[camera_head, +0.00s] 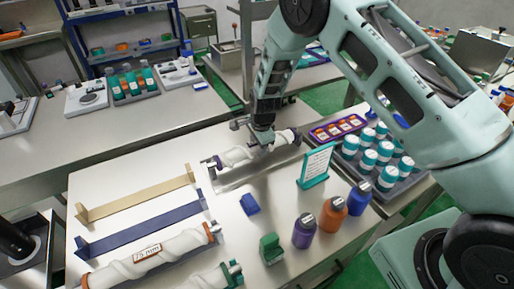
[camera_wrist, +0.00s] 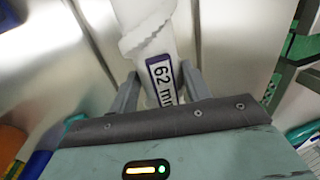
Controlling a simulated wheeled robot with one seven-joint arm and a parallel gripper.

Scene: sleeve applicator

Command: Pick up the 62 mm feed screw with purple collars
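The 62 mm feed screw (camera_head: 238,155) is white and spiral, with dark collars at its ends. It is over a pale metal tray or plate at the middle of the bench; I cannot tell whether it rests there. My gripper (camera_head: 262,143) is down at the screw's middle, pointing downward. In the wrist view the screw (camera_wrist: 148,28) lies between my two fingers (camera_wrist: 160,88), slightly slanted, with a purple-edged label reading "62 mm". A finger is close on each side; whether they touch the screw is not clear. My gripper's body hides the near part.
A 75 mm feed screw (camera_head: 150,262) with orange collars lies at front left, near a blue holder (camera_head: 140,230) and a tan holder (camera_head: 135,198).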

